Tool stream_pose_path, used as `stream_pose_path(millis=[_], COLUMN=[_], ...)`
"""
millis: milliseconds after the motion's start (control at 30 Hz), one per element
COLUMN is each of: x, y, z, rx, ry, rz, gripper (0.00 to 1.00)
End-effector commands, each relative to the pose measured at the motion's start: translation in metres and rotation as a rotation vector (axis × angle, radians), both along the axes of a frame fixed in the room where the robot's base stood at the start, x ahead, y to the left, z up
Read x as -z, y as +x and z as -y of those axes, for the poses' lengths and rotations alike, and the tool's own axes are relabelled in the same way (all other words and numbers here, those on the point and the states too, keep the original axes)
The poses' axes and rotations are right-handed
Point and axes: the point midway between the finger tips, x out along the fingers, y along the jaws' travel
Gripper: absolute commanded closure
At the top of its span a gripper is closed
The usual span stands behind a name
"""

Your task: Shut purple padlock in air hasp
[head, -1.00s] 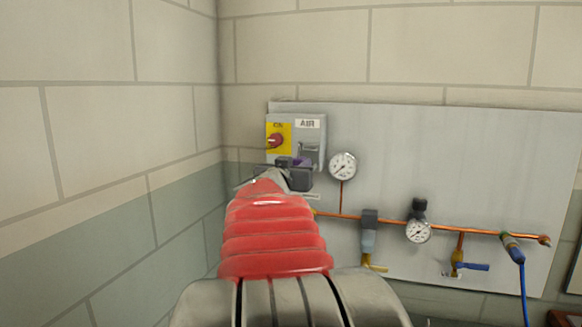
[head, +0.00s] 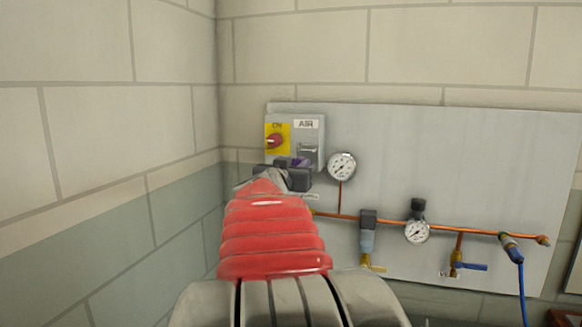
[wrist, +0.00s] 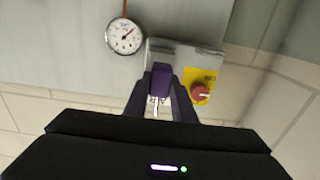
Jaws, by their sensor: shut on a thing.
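The purple padlock (wrist: 161,78) is between the fingers of my gripper (wrist: 160,90) in the wrist view. My gripper is shut on it. Bright metal, perhaps its shackle, shows just below the purple body there. In the head view a little purple (head: 300,162) shows above my dark gripper (head: 290,175), just below the metal air hasp (head: 308,149) on the grey AIR box (head: 312,135). The arm and gripper hide most of the padlock there. I cannot tell whether the shackle passes through the hasp or whether it is closed.
A red knob (head: 275,141) on a yellow plate marked ON is left of the hasp. A round gauge (head: 342,166) is close on the right. Copper pipe (head: 390,222) with valves and another gauge (head: 417,232) runs below. A block wall (head: 110,150) stands at left.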

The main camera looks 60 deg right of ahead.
Motion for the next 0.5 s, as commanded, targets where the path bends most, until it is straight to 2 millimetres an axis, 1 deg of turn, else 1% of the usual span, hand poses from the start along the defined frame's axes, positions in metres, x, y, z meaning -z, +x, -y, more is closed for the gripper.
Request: stream_pose_path(millis=[500], x=[-0.0003], y=[0.0021], z=[0.0101], rx=[0.000], ry=[0.000], rz=[0.000], gripper=[1.00])
